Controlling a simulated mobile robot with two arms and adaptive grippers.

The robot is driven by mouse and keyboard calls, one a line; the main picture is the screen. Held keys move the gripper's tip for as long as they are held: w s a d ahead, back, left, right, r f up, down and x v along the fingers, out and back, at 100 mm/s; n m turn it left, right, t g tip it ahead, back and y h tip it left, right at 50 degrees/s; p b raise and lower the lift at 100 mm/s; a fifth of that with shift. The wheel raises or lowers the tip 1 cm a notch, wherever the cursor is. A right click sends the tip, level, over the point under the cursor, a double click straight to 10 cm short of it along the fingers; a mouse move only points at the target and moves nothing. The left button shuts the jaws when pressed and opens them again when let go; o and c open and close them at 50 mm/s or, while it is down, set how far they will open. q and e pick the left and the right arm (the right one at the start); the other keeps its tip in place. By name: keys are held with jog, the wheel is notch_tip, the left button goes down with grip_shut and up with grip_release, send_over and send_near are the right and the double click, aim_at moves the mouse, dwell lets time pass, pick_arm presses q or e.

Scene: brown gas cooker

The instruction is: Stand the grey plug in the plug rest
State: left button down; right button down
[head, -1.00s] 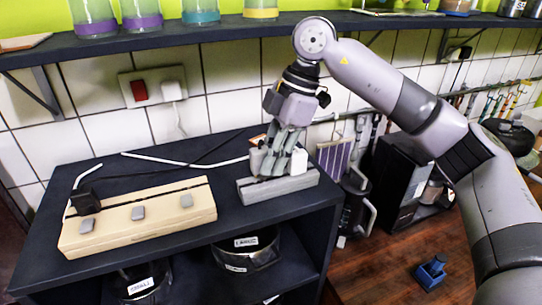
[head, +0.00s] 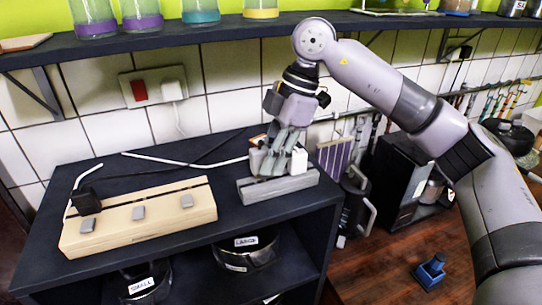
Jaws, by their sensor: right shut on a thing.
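The grey plug (head: 256,160) shows as a pale grey piece at the left side of my right gripper's fingers, at the end of a pale cable. My right gripper (head: 272,163) is shut on it, just above the grey block that looks like the plug rest (head: 284,186). The fingers hide much of the plug and the top of the rest, so I cannot tell whether the plug is seated. A white plug (head: 298,160) stands at the right end of the rest, close beside the fingers. My left gripper is not in view.
A pale wooden socket strip (head: 150,222) with several grey switches lies left on the dark worktop (head: 225,212). A black plug (head: 86,201) is in its left end. Cables cross behind. A shelf with jars (head: 200,12) is above; the wall socket (head: 155,88) is behind.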

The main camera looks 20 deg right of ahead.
jog(key=shift+f+b, duration=0.65)
jog(key=shift+f, duration=0.3)
jog(key=c, duration=1.4)
grip_release()
jog(key=v, duration=1.2)
